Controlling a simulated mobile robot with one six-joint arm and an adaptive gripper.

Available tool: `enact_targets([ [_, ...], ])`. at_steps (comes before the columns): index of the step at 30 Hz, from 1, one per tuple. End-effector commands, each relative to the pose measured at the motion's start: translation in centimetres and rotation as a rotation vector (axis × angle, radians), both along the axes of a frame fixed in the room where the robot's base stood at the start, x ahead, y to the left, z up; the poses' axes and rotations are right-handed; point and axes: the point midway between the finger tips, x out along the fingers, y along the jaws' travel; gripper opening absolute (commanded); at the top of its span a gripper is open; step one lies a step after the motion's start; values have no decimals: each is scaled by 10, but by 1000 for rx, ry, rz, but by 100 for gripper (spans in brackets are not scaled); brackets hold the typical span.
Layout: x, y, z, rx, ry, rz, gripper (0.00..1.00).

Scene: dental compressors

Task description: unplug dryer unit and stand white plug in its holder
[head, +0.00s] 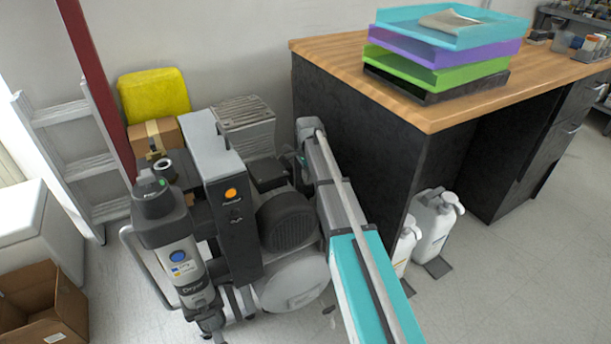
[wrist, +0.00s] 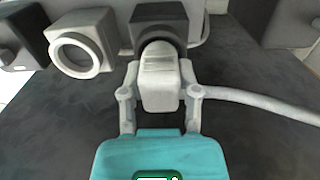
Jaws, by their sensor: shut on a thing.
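In the wrist view my gripper (wrist: 158,95) is shut on the white plug (wrist: 160,80), with one finger on each side. The plug's far end meets a dark square socket (wrist: 158,20); I cannot tell how deep it sits. A pale cable (wrist: 255,100) runs off to the right. A light grey square housing with a round opening (wrist: 85,20) is left of the plug; I cannot tell whether it is the holder. In the head view the dryer unit (head: 185,265) stands upright on the compressor's left.
The compressor's motor (head: 288,222) and a desk (head: 350,120) flank my arm. Stacked trays (head: 440,55) lie on the desk. White bottles (head: 432,225) stand on the floor beside it. A yellow container (head: 153,95) and open cardboard box (head: 45,310) are at left.

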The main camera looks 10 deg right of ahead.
Motion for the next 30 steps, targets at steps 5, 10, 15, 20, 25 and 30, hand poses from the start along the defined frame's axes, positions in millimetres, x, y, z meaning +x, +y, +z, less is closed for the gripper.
enact_targets([
  [5,0,0,-6,0,0,0,0],
  [10,0,0,-10,0,0,0,0],
  [15,0,0,-11,0,0,0,51],
  [20,0,0,-11,0,0,-1,81],
  [25,0,0,-11,0,0,-1,82],
  [30,0,-1,-11,0,0,-1,82],
])
